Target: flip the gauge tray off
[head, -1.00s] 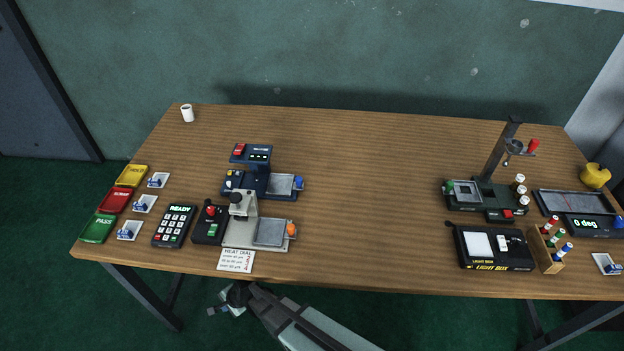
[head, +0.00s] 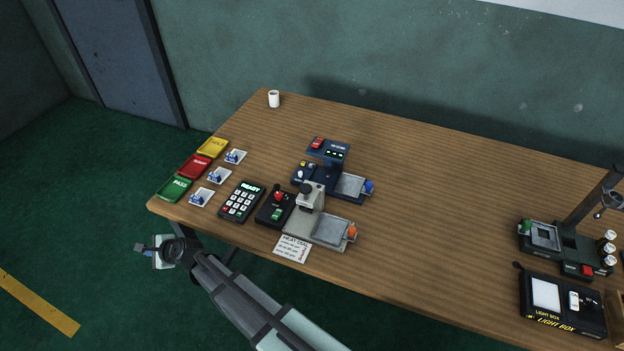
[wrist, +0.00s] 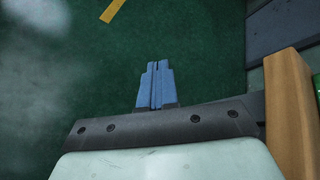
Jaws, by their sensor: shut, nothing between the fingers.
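No label that I can read says which tray is the gauge tray. The dark blue device (head: 318,183) on the table bears a grey tray (head: 349,185) with a blue knob (head: 369,187) at its right end. In front of it a grey device (head: 311,197) bears another flat tray (head: 332,231) with an orange knob (head: 352,231). At the right a dark stand (head: 560,245) holds a framed tray (head: 545,236) with a green knob. My gripper (head: 139,248) is off the table's front left edge, over the floor, apart from all of these. In the wrist view its blue fingers (wrist: 156,64) are together and empty.
A keypad (head: 241,202) reading READY and a control box (head: 274,209) with a red knob stand left of the devices. Yellow, red and green trays (head: 174,190) line the left edge. A light box (head: 562,305) is at the right. The table's middle (head: 440,210) is clear.

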